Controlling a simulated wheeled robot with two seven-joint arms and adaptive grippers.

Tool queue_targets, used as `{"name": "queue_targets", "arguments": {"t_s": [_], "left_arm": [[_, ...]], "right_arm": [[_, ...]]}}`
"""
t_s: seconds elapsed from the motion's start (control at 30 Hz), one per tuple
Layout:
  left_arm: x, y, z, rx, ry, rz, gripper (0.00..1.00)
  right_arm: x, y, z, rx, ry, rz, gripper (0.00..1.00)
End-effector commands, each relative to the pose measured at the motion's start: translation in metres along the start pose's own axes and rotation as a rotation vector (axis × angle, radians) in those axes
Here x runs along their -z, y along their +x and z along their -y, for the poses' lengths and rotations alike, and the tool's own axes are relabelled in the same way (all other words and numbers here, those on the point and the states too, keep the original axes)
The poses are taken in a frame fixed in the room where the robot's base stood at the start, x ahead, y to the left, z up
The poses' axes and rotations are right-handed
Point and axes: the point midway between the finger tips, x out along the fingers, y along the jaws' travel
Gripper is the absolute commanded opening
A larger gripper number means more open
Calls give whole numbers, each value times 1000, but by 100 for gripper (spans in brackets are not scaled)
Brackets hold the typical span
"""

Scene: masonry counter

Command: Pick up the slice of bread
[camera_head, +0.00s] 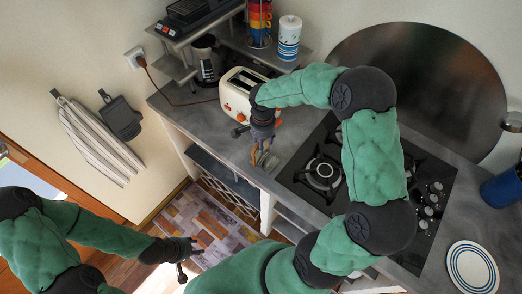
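A small tan piece that looks like the slice of bread (264,159) is at the counter's front edge, left of the hob, partly hidden by my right gripper. My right gripper (262,143) points down right above it. I cannot tell if its fingers touch or grip the slice. My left gripper (189,258) hangs low at the left, over the floor and away from the counter. Its fingers are apart and nothing shows between them.
A cream toaster (237,96) stands just behind my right gripper. A black gas hob (322,174) lies to the right. A striped plate (472,268) and a blue pot (503,187) are at far right. A coffee maker (206,62) and striped canister (289,38) stand at the back.

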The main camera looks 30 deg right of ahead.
Motion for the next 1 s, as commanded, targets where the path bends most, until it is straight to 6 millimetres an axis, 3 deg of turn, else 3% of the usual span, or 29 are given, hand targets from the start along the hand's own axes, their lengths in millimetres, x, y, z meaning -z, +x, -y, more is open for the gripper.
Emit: {"name": "queue_targets", "arguments": {"t_s": [0.2, 0.47, 0.5, 0.67, 1.0], "left_arm": [[0, 1, 0, 0, 0, 0, 40], [0, 1, 0, 0, 0, 0, 40], [0, 1, 0, 0, 0, 0, 40], [0, 1, 0, 0, 0, 0, 40], [0, 1, 0, 0, 0, 0, 40]], "right_arm": [[-1, 26, 0, -2, -1, 1, 50], [-1, 29, 1, 0, 0, 0, 50], [-1, 29, 1, 0, 0, 0, 48], [-1, 29, 1, 0, 0, 0, 2], [-1, 29, 1, 0, 0, 0, 0]]}}
